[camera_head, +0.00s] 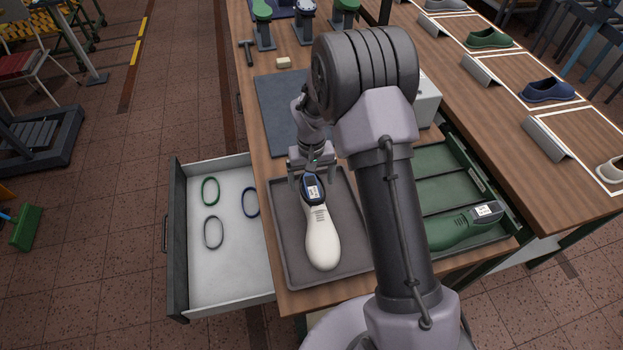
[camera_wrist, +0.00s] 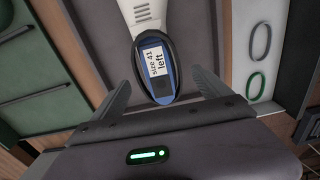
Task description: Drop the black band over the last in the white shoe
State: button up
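The white shoe (camera_head: 322,240) lies in a grey tray (camera_head: 290,262), its toe towards the camera. A blue last (camera_head: 313,189) sits in its opening; in the wrist view the last (camera_wrist: 171,68) has a label reading "size 41 left". In the wrist view the gripper (camera_wrist: 162,78) shows gaps between both fingers and the last.
An open white drawer (camera_head: 230,285) left of the tray holds a green band (camera_head: 210,191), a dark blue band (camera_head: 250,203) and a grey band (camera_head: 213,233). A green shoe (camera_head: 455,230) lies in a green tray on the right. A blue-grey mat (camera_head: 275,115) lies behind.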

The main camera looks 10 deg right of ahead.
jog(key=shift+r, duration=0.1)
notch_tip(320, 180, up, 17)
jog(key=p, duration=0.3)
jog(key=shift+r, duration=0.15)
dwell(0.5)
